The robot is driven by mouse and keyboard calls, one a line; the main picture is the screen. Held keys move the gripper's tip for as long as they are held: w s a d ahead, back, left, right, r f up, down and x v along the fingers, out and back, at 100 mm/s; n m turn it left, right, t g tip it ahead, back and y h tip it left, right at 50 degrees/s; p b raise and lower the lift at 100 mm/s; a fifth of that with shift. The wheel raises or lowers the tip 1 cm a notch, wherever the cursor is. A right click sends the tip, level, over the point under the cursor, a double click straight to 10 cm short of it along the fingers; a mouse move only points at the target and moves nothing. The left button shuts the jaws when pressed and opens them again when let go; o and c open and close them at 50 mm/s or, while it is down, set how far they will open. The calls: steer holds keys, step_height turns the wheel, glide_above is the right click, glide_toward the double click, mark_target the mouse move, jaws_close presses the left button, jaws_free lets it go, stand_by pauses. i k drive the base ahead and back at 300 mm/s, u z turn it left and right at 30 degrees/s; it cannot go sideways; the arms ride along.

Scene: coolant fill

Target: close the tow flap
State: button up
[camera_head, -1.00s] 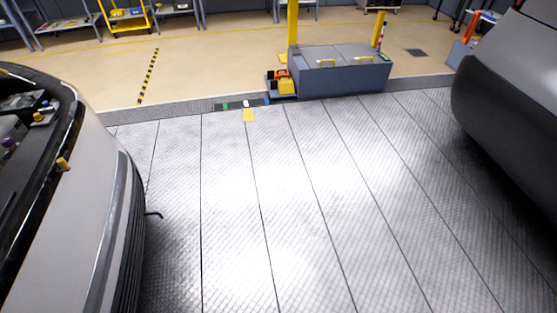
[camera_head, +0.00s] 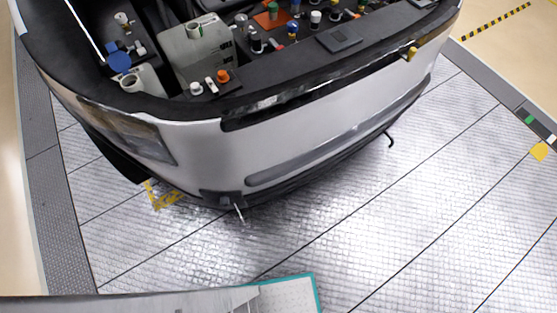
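The silver car front (camera_head: 330,140) fills the upper half of the view, with its engine bay open. A small dark piece (camera_head: 222,198), which looks like the tow flap, sits low on the bumper left of the middle. A thin pale rod (camera_head: 239,212) sticks down beside it. The piece is too small to tell how far it stands open. My gripper is not in view.
A teal-edged pale surface (camera_head: 290,294) shows at the bottom. A black hook (camera_head: 390,140) sticks out under the bumper at right. A yellow mark (camera_head: 162,197) lies left below the car. The metal floor (camera_head: 400,220) at right is clear.

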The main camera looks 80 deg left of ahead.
mark_target(246, 220)
steer(key=u, duration=0.05)
steer(key=i, duration=2.35)
steer(key=u, duration=4.7)
